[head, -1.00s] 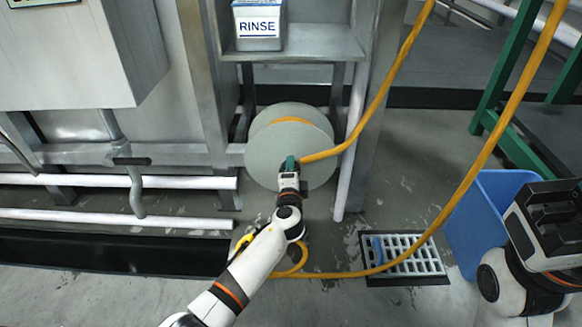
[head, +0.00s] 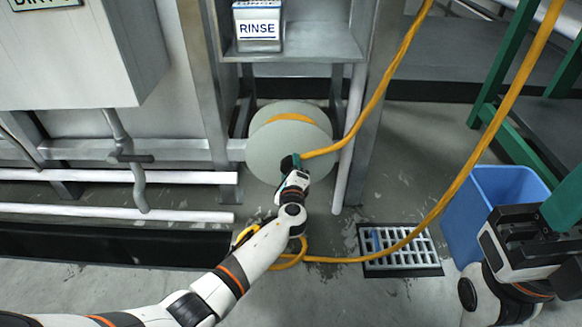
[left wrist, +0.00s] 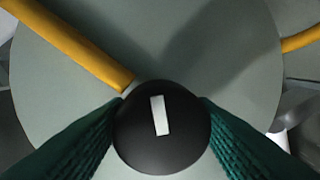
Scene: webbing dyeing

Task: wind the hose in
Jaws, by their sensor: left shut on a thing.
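The hose reel (head: 262,152) is a pale grey-green disc low under the shelf, with some orange hose (head: 402,62) wound on it. The hose runs from the reel up out of the top of the head view. Another length comes down from the top right, crosses the drain and lies on the floor behind my left arm. My left gripper (head: 290,163) is at the reel's face. In the left wrist view its green fingers are shut on a round black knob (left wrist: 160,128) with a white mark. My right gripper (head: 550,215) is at the right edge, partly cut off; its fingertips are unclear.
A blue bin (head: 478,215) stands beside my right gripper. A RINSE container (head: 257,30) sits on the shelf above the reel. White pipes (head: 120,178) run low on the left. A green frame (head: 500,95) stands at right.

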